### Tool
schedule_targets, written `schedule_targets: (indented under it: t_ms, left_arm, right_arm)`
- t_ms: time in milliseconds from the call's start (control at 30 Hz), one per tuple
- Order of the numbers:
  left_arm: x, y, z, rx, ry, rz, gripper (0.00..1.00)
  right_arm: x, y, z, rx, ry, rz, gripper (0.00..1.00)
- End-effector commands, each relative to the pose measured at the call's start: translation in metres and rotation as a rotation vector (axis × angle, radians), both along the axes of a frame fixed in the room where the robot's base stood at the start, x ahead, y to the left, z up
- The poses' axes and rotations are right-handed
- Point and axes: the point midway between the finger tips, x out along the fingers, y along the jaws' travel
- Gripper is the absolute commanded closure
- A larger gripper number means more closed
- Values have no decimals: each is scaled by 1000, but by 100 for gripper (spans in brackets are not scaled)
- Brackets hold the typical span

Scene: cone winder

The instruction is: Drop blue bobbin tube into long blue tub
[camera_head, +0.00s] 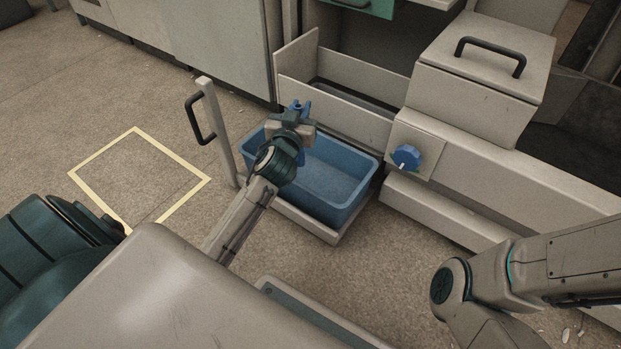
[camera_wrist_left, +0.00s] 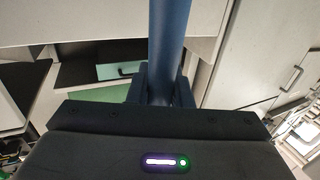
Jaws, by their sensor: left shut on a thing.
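The blue bobbin tube (camera_head: 301,107) shows as a small blue piece at the tip of my left gripper (camera_head: 293,122) in the head view. In the left wrist view the tube (camera_wrist_left: 168,45) rises between the two dark fingers of the same gripper (camera_wrist_left: 160,88), which is shut on it. The long blue tub (camera_head: 335,178) sits low on a pale tray. My left gripper is above the tub's far left part and hides that corner. The visible inside of the tub looks empty. My right arm comes in from the right, but its gripper is out of view.
A pale post with a black handle (camera_head: 196,118) stands left of the tub. A pale bin (camera_head: 330,92) is behind it, and a panel with a blue knob (camera_head: 406,157) is at its right. A yellow floor outline (camera_head: 190,194) lies on clear floor at left.

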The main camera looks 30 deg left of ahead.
Motion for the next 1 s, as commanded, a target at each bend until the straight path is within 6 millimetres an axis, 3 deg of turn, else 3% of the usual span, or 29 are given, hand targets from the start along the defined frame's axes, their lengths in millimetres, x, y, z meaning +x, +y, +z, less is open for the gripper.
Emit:
schedule_targets:
  t_ms: [267, 300, 400, 767, 1000]
  left_arm:
    - [0, 0, -1, 0, 0, 0, 100]
    - [0, 0, -1, 0, 0, 0, 74]
    - [0, 0, -1, 0, 0, 0, 56]
    - [-4, -1, -1, 1, 1, 0, 56]
    - [-38, -12, 1, -1, 4, -1, 56]
  right_arm:
    - [0, 0, -1, 0, 0, 0, 64]
    - [0, 0, -1, 0, 0, 0, 64]
    - [0, 0, -1, 0, 0, 1, 64]
    - [0, 0, 2, 0, 0, 1, 64]
    - [0, 0, 18, 0, 0, -1, 64]
